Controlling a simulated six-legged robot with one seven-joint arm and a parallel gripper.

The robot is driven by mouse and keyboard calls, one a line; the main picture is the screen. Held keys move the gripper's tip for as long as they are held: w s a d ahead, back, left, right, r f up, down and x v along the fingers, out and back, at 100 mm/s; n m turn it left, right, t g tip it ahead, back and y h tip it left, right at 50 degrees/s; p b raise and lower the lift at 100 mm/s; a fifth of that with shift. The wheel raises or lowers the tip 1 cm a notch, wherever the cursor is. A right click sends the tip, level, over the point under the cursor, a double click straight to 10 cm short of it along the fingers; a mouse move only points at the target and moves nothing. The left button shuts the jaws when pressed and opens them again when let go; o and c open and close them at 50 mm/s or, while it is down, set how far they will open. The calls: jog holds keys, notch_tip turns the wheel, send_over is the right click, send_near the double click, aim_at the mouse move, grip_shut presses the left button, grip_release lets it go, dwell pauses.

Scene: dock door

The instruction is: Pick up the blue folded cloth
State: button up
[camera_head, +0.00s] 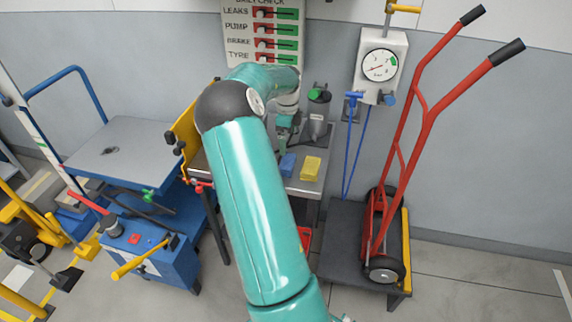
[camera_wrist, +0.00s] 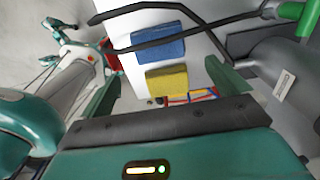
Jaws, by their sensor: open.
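The blue folded cloth (camera_head: 288,164) lies flat on a grey bench top (camera_head: 306,187), left of a yellow folded cloth (camera_head: 310,168). In the wrist view the blue cloth (camera_wrist: 158,43) lies above the yellow cloth (camera_wrist: 167,81), with a small gap between them. My gripper (camera_head: 284,139) is over the bench, behind the blue cloth in the head view and apart from it. It is open and empty. Its teal fingers show at both sides in the wrist view, and the yellow cloth shows between them. My arm hides part of the bench.
A grey canister with a green top (camera_head: 318,112) stands at the back of the bench. A yellow panel (camera_head: 186,127) rises at its left. A blue lift cart (camera_head: 125,155) is at left. Checklist board (camera_head: 262,30) hangs behind.

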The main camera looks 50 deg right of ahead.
send_over(286, 160)
notch_tip(286, 160, down, 5)
jog(key=shift+s+d, duration=0.15)
jog(key=shift+a+f, duration=0.2)
jog(key=shift+f, duration=2.8)
jog(key=c, duration=0.7)
